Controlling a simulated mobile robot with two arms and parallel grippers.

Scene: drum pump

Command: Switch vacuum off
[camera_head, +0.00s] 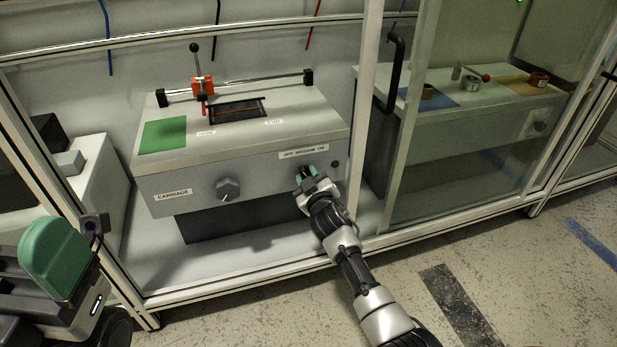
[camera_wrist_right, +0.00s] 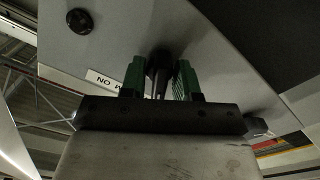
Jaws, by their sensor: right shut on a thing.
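The vacuum switch (camera_wrist_right: 160,68) is a dark knob on the front face of the grey machine (camera_head: 240,180), under the "OFF VACUUM ON" label (camera_head: 303,153). My right gripper (camera_head: 306,173) is at this switch, with its green fingers on either side of it. In the right wrist view the gripper (camera_wrist_right: 160,80) is shut on the dark knob. The fingers hide most of the switch in the head view, so I cannot tell its setting.
A carriage knob (camera_head: 228,189) sits left on the same front face. A small dark round fitting (camera_head: 335,164) is right of the switch. A frame post (camera_head: 366,90) and a glass door with a black handle (camera_head: 396,70) stand close on the right.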

